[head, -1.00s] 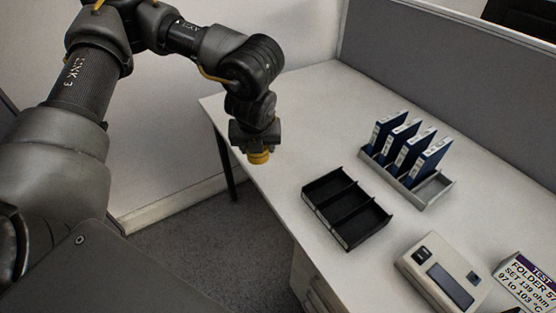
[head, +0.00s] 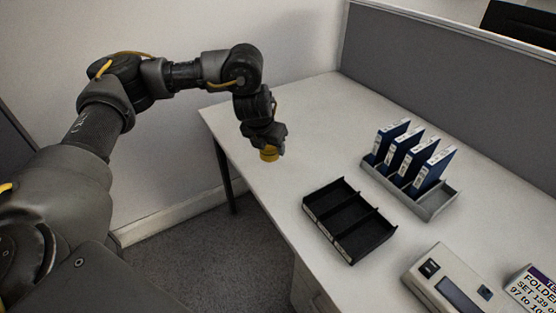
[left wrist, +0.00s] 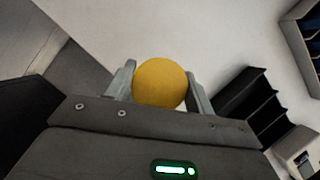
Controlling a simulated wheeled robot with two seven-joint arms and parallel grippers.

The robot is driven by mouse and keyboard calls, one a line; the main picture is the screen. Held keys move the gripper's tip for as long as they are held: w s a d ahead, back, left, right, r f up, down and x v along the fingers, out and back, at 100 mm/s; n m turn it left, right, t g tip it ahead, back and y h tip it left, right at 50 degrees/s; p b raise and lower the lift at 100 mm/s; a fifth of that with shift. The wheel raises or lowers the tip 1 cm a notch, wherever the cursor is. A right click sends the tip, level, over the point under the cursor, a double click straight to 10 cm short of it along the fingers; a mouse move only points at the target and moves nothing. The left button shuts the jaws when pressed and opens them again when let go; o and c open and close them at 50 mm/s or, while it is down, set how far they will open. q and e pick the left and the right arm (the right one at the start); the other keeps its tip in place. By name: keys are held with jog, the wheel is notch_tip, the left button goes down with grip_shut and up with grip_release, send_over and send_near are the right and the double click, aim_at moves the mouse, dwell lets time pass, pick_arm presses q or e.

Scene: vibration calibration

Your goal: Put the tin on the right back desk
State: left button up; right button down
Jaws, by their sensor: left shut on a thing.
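A yellow round tin (head: 269,154) is held at the end of my left arm, over the back left part of the white desk (head: 318,108). In the left wrist view the tin (left wrist: 160,83) sits between the two grey fingers of my left gripper (left wrist: 160,88). The gripper, which also shows in the head view (head: 267,146), is shut on it. I cannot tell exactly how high the tin is above the desk. My right gripper is in neither view.
A black compartment tray (head: 349,222) lies empty in the desk's middle. Behind it a grey rack (head: 437,202) holds several blue folders (head: 411,155). A beige instrument (head: 447,284) and a test card (head: 533,290) are at the front right. A grey partition (head: 440,85) edges the desk.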

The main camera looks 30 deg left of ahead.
pick_arm(q)
send_over(280, 162)
jog(key=s, duration=0.1)
jog(key=f, duration=0.6)
jog(key=shift+s+d+f, duration=0.1)
jog(key=shift+s+f, duration=0.1)
jog(key=shift+f, duration=0.05)
notch_tip(280, 162, down, 3)
jog(key=shift+r, duration=0.1)
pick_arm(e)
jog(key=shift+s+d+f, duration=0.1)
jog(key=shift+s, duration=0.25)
pick_arm(q)
jog(key=o, duration=1)
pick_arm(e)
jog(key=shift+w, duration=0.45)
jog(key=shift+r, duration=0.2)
